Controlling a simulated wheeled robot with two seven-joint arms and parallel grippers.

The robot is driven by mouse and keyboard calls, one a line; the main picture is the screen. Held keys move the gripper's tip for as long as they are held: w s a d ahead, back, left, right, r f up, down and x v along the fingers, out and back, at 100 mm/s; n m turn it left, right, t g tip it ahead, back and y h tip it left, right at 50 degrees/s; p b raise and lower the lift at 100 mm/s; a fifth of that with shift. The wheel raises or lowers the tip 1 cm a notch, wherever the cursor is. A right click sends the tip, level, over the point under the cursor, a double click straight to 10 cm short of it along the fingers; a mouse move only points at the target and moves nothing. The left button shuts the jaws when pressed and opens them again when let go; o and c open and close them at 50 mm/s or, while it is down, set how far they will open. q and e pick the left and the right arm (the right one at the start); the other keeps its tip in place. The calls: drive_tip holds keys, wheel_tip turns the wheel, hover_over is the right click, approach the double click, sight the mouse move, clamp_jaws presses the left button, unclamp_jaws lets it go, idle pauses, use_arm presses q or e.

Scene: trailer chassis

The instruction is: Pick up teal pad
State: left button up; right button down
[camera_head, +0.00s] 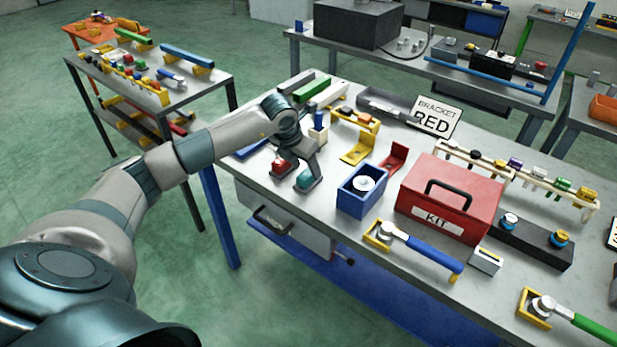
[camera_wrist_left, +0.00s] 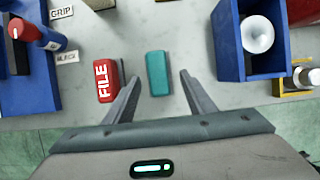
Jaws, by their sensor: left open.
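The teal pad (camera_wrist_left: 157,73) lies on the grey table, a small upright rectangle in the left wrist view. It also shows in the head view (camera_head: 305,179), partly covered by my gripper. My left gripper (camera_wrist_left: 160,78) is open and empty, pointing down over the table. Its fingertips lie to the left and right of the pad in the left wrist view, with gaps on both sides. I cannot tell the height left between fingertips and table. My right gripper is not in view.
A red block marked FILE (camera_wrist_left: 106,81) lies close beside the left finger. A blue bin (camera_wrist_left: 229,42) with a white round part stands to the right. A red KIT box (camera_head: 447,200) is farther right. The table's front edge is close to the pad.

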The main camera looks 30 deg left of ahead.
sight(309, 171)
use_arm(q)
drive_tip(key=shift+w+f+p, duration=0.2)
drive_tip(key=shift+p, duration=0.15)
drive_tip(key=p+x, duration=0.1)
drive_tip(key=x, duration=0.2)
drive_tip(key=shift+w+a+r+p, duration=0.1)
drive_tip(key=shift+a+p, duration=0.05)
drive_tip(key=shift+p, duration=0.15)
drive_tip(key=shift+w+f, duration=0.15)
drive_tip(key=shift+f, duration=0.4)
drive_tip(key=c, duration=1)
drive_tip(key=shift+r, duration=0.2)
drive_tip(key=shift+c, duration=0.2)
